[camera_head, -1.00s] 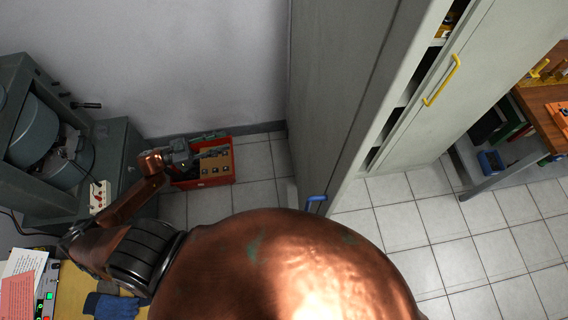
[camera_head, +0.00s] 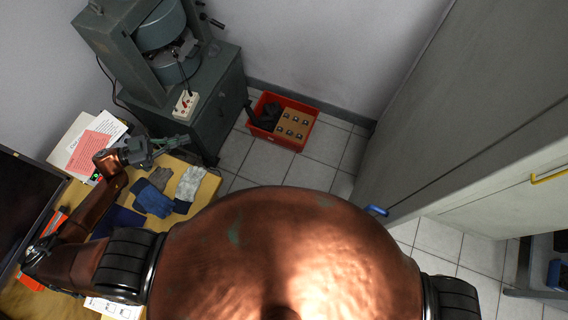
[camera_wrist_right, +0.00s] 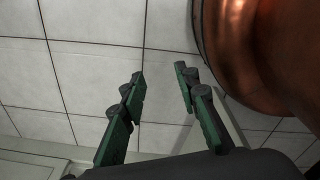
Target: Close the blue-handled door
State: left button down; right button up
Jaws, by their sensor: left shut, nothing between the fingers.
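The blue handle (camera_head: 377,210) shows in the head view just past the upper right edge of my copper body. It sits at the lower end of a tall grey panel (camera_head: 470,110), which seems to be the door; my body hides part of it, and how far it stands open is hard to tell. My left gripper (camera_head: 182,142) is shut and empty over the table at left, far from the handle. My right gripper (camera_wrist_right: 160,74) is open and empty in the right wrist view, above floor tiles; the handle does not show there.
A yellow handle (camera_head: 549,178) is on a pale door at right. A red crate (camera_head: 283,141) stands on the floor by the wall. A grey machine (camera_head: 160,60) stands at left, behind a table (camera_head: 205,190) with gloves and papers. Tiled floor lies between crate and panel.

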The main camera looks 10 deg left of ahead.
aim_at(498, 112)
jog(key=u, duration=0.35)
jog(key=k, duration=0.9)
jog(key=z, duration=1.9)
